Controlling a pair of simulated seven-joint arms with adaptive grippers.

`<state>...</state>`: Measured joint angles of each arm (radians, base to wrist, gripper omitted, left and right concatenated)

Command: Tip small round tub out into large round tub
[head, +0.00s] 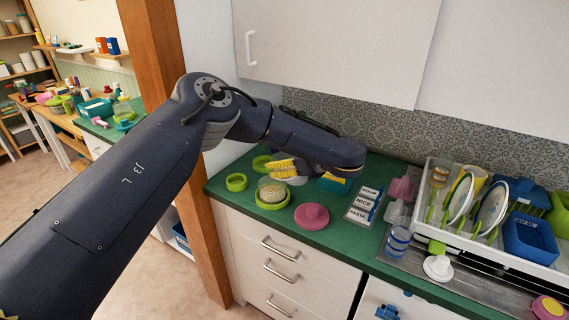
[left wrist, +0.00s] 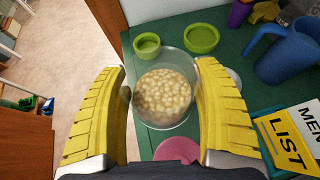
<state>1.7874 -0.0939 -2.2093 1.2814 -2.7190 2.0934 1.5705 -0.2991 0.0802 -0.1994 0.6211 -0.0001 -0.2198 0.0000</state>
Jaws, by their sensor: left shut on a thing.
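A clear small round tub (head: 272,190) holds many pale beige pieces. It also shows between my fingers in the left wrist view (left wrist: 163,95), looking upright. My left gripper (head: 284,168) is shut on this tub, with one yellow finger on each side. A wider lime-green tub (head: 272,204) shows directly below the clear tub in the head view. I cannot tell whether the two touch. In the left wrist view that lime tub is hidden. My right gripper is in neither view.
Two other lime-green round things, one (head: 236,182) near the counter's left end and one (head: 261,162) behind, stand close by. A pink round piece (head: 311,216) lies to the right. A blue pitcher (left wrist: 285,55) and yellow LIST card (left wrist: 285,138) stand nearby. A dish rack (head: 540,270) is further right.

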